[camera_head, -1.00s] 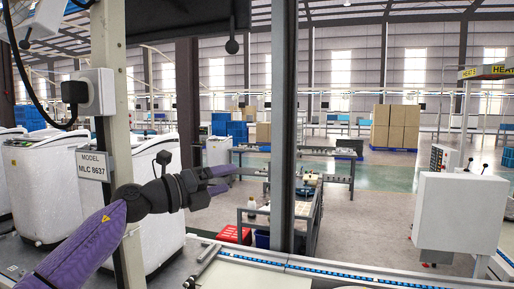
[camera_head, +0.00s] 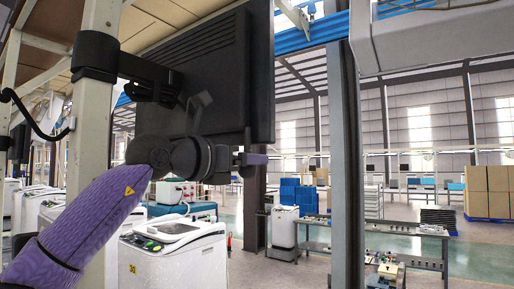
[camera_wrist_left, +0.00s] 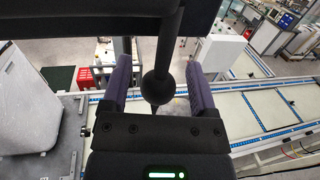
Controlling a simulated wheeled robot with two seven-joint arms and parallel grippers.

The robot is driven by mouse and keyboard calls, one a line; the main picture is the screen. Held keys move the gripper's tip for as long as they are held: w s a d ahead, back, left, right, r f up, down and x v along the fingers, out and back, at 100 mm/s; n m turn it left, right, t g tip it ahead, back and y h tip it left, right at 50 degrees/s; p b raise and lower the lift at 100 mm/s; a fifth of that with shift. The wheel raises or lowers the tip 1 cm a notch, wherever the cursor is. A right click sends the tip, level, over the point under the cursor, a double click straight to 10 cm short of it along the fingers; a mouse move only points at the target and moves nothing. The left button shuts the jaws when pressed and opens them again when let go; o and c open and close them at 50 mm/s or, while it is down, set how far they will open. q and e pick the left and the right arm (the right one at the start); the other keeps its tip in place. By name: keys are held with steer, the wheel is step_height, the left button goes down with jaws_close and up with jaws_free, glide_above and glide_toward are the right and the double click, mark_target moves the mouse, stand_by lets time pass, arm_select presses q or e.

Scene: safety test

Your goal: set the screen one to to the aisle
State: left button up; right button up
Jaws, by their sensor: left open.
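The screen (camera_head: 222,70) is a large black panel seen from its vented back, hung on a black bracket (camera_head: 97,55) clamped to a pale post. In the left wrist view the screen's dark edge (camera_wrist_left: 75,14) crosses the top. A black rod with a ball end (camera_wrist_left: 158,88) hangs from it between the open fingers of my left gripper (camera_wrist_left: 158,78). I see gaps on both sides of the ball. The screen's front is hidden. My right gripper is in neither view.
A grey upright column (camera_head: 347,150) stands right of the screen. White machines (camera_head: 175,262) stand below, and a workbench (camera_head: 415,258) is at the lower right. The wrist view shows a conveyor (camera_wrist_left: 250,112) below the gripper. Open floor lies farther back.

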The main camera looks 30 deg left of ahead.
arm_select(q)
steer(key=shift+p+x, duration=0.35)
steer(key=shift+x, duration=0.85)
jaws_close()
stand_by(0.5)
